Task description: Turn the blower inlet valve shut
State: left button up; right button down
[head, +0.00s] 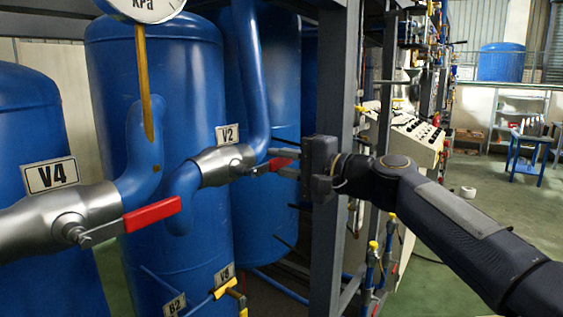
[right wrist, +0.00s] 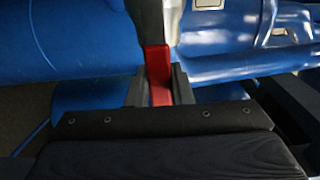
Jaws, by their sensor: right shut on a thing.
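A silver valve (head: 222,166) labelled V2 sits on a blue pipe in the middle of the head view. My right gripper (head: 280,161) comes in from the right and is shut on its red handle (head: 273,166). In the right wrist view the red handle (right wrist: 158,66) runs between the two dark fingers (right wrist: 158,88). The handle's far end is hidden between the fingers. No label names a blower inlet valve in these views. My left gripper is not in view.
A second silver valve (head: 72,212) with a red handle (head: 152,214), labelled V4, is at the left. Blue tanks (head: 160,90) stand behind. A grey upright post (head: 335,80) stands close beside my right gripper. A kPa gauge (head: 145,7) is above. Open floor lies at the right.

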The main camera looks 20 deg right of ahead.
jog(key=shift+f, duration=0.15)
jog(key=s+a+f+m, duration=0.2)
jog(key=a+f+m, duration=0.1)
jog(key=m, duration=0.6)
jog(key=s+a+f+m+p, duration=0.1)
jog(key=a+f+m, duration=0.3)
jog(key=m, duration=0.5)
jog(key=shift+s+f, duration=0.45)
jog(key=shift+s, duration=0.1)
dwell(0.3)
jog(key=c, duration=1.3)
grip_release()
